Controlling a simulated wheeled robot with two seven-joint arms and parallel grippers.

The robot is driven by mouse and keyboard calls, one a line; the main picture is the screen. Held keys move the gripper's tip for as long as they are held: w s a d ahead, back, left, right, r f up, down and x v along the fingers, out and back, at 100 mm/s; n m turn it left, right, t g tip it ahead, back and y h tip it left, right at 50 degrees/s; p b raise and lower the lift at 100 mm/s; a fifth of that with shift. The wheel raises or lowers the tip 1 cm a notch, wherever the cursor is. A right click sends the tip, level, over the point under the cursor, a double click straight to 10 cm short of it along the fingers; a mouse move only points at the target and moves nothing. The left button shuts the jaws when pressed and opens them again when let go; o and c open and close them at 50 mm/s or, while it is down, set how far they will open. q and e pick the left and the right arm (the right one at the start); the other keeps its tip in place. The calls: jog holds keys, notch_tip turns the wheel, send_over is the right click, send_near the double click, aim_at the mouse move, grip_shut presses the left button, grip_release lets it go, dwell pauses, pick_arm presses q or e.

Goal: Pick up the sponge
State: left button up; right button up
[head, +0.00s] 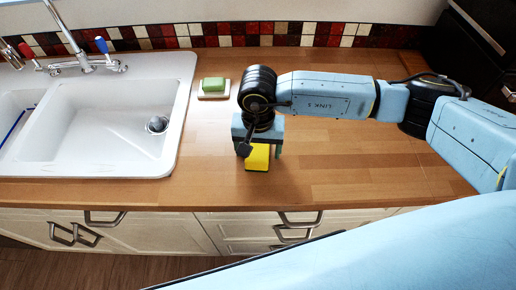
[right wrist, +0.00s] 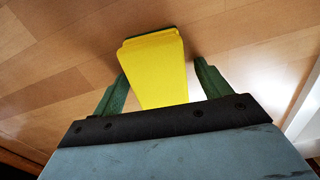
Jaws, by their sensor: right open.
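A yellow sponge (head: 258,158) with a dark green layer lies on the wooden counter near its front edge. It also shows in the right wrist view (right wrist: 155,70). My right gripper (head: 260,150) is directly over the sponge, pointing down. In the right wrist view its two green fingers (right wrist: 160,88) are apart, one on each side of the sponge, with a gap visible on each side near the fingertips. The near end of the sponge is hidden by the gripper body. My left gripper is not in view.
A white sink (head: 180,90) with a faucet (head: 85,62) is at the left. A green soap bar (head: 213,85) sits on a small dish behind the gripper. The wooden counter (head: 350,155) is clear to the right. Drawers with handles are below the front edge.

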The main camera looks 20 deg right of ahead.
aim_at(258, 146)
jog(key=c, duration=1)
notch_tip(258, 146, up, 10)
jog(key=shift+r+b, duration=0.1)
jog(key=shift+b, duration=0.35)
jog(key=shift+c, duration=0.2)
